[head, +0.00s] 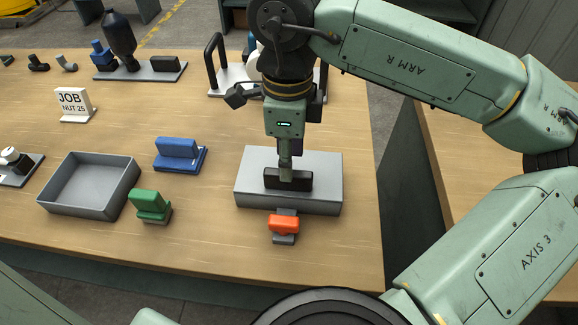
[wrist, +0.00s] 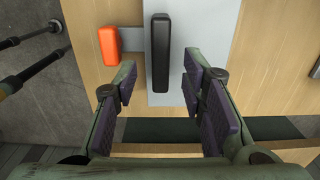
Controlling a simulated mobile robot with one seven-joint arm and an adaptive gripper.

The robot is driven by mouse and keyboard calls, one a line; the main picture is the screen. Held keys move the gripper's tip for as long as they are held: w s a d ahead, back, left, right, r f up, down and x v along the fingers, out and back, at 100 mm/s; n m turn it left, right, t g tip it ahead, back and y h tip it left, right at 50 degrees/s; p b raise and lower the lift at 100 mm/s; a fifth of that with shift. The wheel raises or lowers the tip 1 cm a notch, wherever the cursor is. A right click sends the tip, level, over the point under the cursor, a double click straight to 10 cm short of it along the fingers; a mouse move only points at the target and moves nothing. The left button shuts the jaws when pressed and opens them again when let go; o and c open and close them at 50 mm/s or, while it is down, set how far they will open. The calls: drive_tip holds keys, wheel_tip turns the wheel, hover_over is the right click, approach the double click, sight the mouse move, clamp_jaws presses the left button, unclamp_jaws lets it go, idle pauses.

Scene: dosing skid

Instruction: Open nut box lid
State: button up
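The nut box (head: 255,200) is a grey block-shaped box on the wooden bench, right of centre in the head view. A black bar handle (head: 302,183) lies on top of its closed lid (head: 322,165). An orange latch (head: 284,225) sits on the box's near side. My gripper (head: 286,168) points down over the handle. In the wrist view my gripper (wrist: 162,78) is open, with its two dark-padded fingers apart. The handle (wrist: 161,52) shows between and beyond the fingertips, and the orange latch (wrist: 108,44) is to the left. I cannot tell whether the fingers touch the handle.
Left of the box are a blue block on a base (head: 178,154), a green block (head: 150,205) and an empty grey tray (head: 72,212). A job card (head: 74,103) stands farther back. A black-handled stand (head: 213,62) is behind my gripper. The bench's right edge is close to the box.

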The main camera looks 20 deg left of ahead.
drive_tip(key=shift+f, duration=2.4)
clamp_jaws()
